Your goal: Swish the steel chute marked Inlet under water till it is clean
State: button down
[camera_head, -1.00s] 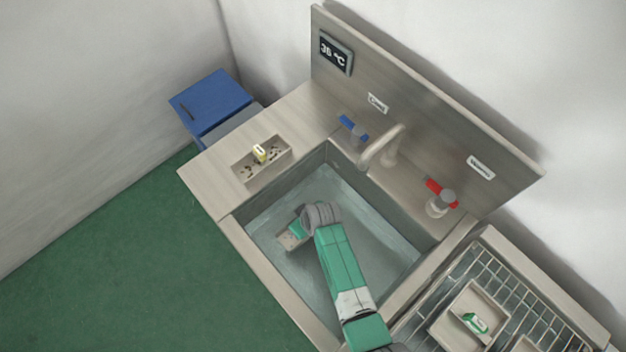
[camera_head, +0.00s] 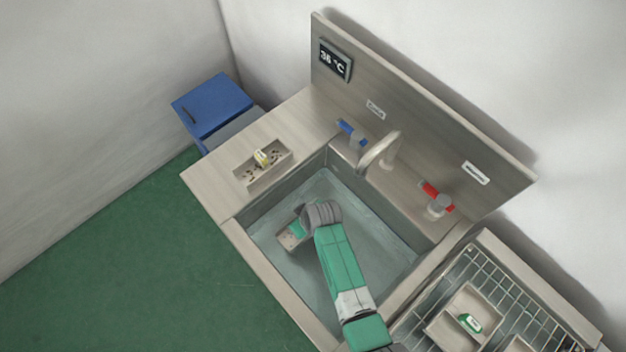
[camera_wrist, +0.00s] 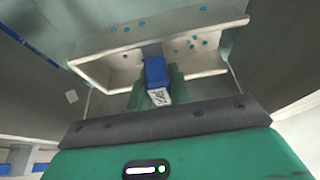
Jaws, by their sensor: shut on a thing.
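My gripper (camera_head: 298,229) is inside the sink basin (camera_head: 262,214), low over or in the water (camera_head: 375,245). Its green fingers are shut on the blue tagged block of a pale steel chute (camera_wrist: 205,38), which also shows in the head view (camera_head: 288,241). The block (camera_wrist: 155,72) bears a white label whose writing I cannot read. Several small blue specks dot the chute's walls. I cannot tell how deep the chute sits in the water.
A chute with a yellow tag (camera_head: 245,176) and dark bits in it lies on the left counter (camera_head: 214,178). The tap (camera_head: 380,152) rises behind the basin. On the right, a wire rack (camera_head: 490,262) holds a green-tagged chute (camera_head: 445,327). A display (camera_head: 335,62) reads about 36 °C.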

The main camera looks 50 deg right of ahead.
notch_tip(320, 180, up, 13)
jog(key=p, duration=1)
